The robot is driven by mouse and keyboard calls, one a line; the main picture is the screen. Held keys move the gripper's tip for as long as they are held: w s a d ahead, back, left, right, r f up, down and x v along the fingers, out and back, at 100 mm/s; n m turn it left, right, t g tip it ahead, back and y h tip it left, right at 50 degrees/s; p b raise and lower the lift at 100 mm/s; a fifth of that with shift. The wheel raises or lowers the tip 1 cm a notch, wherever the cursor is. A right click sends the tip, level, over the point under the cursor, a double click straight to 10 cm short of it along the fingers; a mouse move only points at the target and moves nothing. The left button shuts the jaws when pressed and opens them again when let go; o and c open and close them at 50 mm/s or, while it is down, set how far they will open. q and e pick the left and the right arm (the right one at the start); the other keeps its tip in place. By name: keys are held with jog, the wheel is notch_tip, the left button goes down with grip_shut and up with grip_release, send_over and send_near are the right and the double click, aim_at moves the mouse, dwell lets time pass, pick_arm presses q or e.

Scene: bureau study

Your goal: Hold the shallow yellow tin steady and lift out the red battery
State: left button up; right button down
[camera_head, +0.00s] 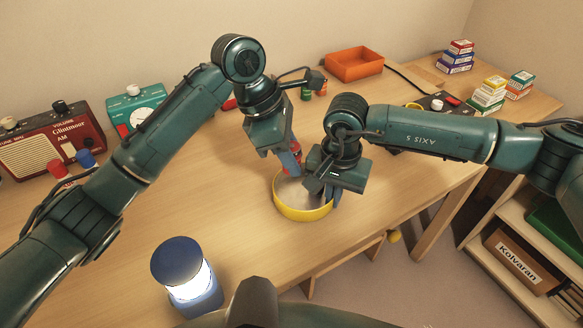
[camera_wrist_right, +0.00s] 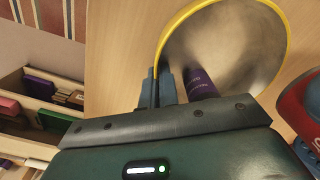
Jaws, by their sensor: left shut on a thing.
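The shallow yellow tin (camera_head: 300,213) stands on the desk; its rim also shows in the right wrist view (camera_wrist_right: 171,32). My right gripper (camera_head: 335,196) is at the tin's right side, and its close-set fingers (camera_wrist_right: 160,88) straddle the wall, shut on it. My left gripper (camera_head: 292,168) is shut on the red battery (camera_head: 297,151), at the tin's far side. The red battery also shows large at the right of the wrist view (camera_wrist_right: 297,98). A purple battery (camera_wrist_right: 199,82) is in the tin, hidden in the head view. How high the red battery is, I cannot tell.
A blue lantern (camera_head: 190,285) stands at the near desk edge. A red radio (camera_head: 45,142) and a teal device (camera_head: 133,104) stand at the left. An orange tray (camera_head: 354,64) and several small boxes are at the back. The desk left of the tin is clear.

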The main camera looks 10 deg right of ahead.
pick_arm(q)
jog(key=shift+r, duration=0.2)
pick_arm(e)
jog(key=c, duration=1.6)
grip_release()
